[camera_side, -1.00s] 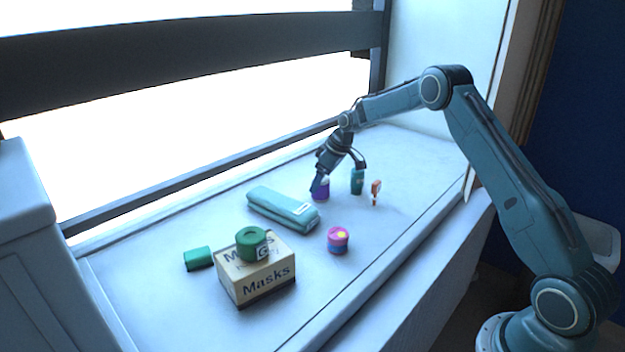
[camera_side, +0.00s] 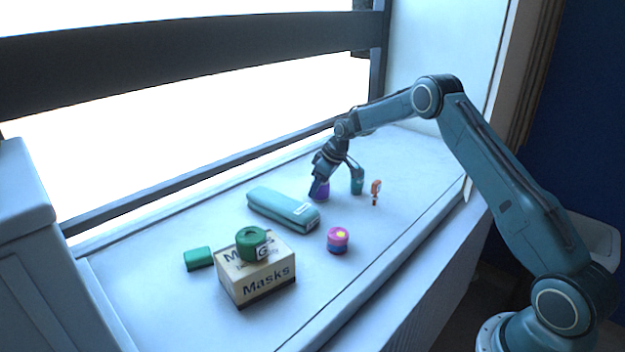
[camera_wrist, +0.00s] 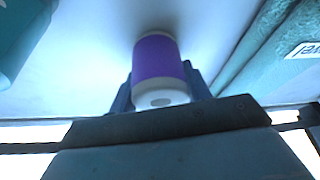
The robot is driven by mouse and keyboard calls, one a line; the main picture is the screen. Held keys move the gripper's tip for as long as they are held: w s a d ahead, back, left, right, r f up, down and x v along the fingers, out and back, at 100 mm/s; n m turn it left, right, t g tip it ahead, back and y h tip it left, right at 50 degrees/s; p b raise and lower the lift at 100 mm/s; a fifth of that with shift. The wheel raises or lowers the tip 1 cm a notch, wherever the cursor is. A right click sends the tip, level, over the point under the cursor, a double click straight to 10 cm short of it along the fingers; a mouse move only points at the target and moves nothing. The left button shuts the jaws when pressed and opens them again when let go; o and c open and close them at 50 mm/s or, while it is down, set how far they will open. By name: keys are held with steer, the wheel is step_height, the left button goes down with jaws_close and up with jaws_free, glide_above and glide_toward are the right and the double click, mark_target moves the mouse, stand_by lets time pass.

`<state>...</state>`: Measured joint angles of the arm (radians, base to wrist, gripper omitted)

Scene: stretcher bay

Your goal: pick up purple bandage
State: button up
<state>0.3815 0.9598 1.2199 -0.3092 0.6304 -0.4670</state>
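The purple bandage (camera_side: 324,190) is a small upright roll with white ends, standing on the white bench top near the window side. In the side view my gripper (camera_side: 336,178) is over it, and one finger hides part of it. In the wrist view the purple bandage (camera_wrist: 158,60) lies between the two fingers of my gripper (camera_wrist: 160,88), one on each side. The fingers are spread apart and look open around it. Whether either finger touches it is hard to tell.
A teal roll (camera_side: 357,184) and a small orange item (camera_side: 376,190) stand close on the right. A folded teal pack (camera_side: 282,209) lies at the left.

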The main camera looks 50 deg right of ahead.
steer(key=shift+c, duration=1.1)
steer(key=shift+r, duration=0.1)
step_height(320, 180, up, 20)
steer(key=shift+s, duration=0.1)
stand_by(0.4)
